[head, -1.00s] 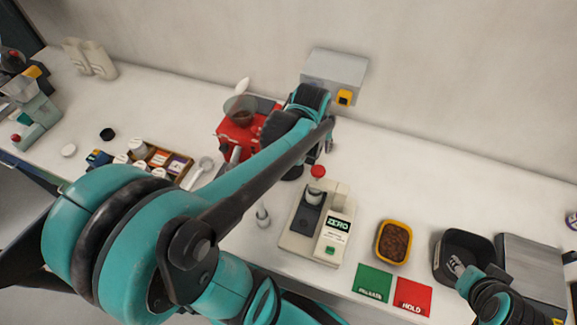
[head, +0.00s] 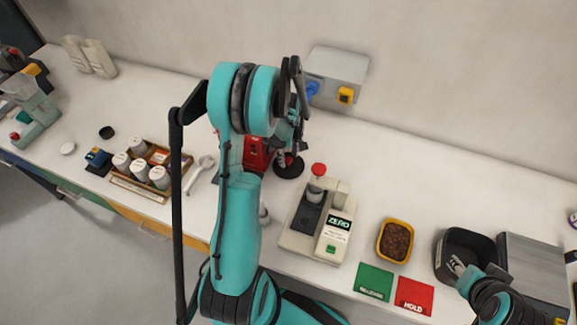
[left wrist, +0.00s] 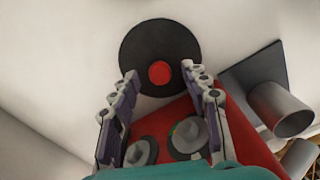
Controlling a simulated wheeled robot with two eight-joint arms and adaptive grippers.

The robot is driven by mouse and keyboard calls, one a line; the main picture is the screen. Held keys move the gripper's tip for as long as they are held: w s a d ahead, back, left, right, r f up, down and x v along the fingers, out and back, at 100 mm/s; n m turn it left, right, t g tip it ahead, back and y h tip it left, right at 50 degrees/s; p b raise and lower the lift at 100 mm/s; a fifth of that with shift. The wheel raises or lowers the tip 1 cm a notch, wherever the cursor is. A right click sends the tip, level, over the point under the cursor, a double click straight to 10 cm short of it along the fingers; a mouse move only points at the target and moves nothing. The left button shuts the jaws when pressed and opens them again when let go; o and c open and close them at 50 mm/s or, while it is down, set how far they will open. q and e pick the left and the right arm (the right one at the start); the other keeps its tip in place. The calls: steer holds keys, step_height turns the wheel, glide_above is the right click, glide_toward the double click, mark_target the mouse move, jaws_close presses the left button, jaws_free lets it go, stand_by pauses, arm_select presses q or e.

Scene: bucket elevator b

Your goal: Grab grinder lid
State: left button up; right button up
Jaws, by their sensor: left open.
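A round black disc with a red centre, which looks like the grinder lid (left wrist: 160,42), lies on the white counter beside the red machine (left wrist: 240,125). In the head view the black disc (head: 289,171) shows just right of the red machine (head: 256,152). My left gripper (left wrist: 160,75) is open and empty in the left wrist view. Its fingertips sit either side of the disc's near edge, and I cannot tell whether they touch it. In the head view my left gripper (head: 290,150) is above the disc, partly hidden by my arm. My right gripper (head: 458,266) is at the black bin.
A scale (head: 318,222) with a red-topped item stands right of the disc. A grey box (head: 337,72) is on the back wall. A wooden tray (head: 140,190) of white-capped jars is at left. A yellow bowl (head: 395,241) and black bin (head: 462,246) are at right.

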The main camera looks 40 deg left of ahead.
mark_target(295, 166)
arm_select(q)
step_height(295, 166, down, 3)
steer(key=shift+r, duration=0.2)
jaws_close()
steer(key=shift+d, duration=0.1)
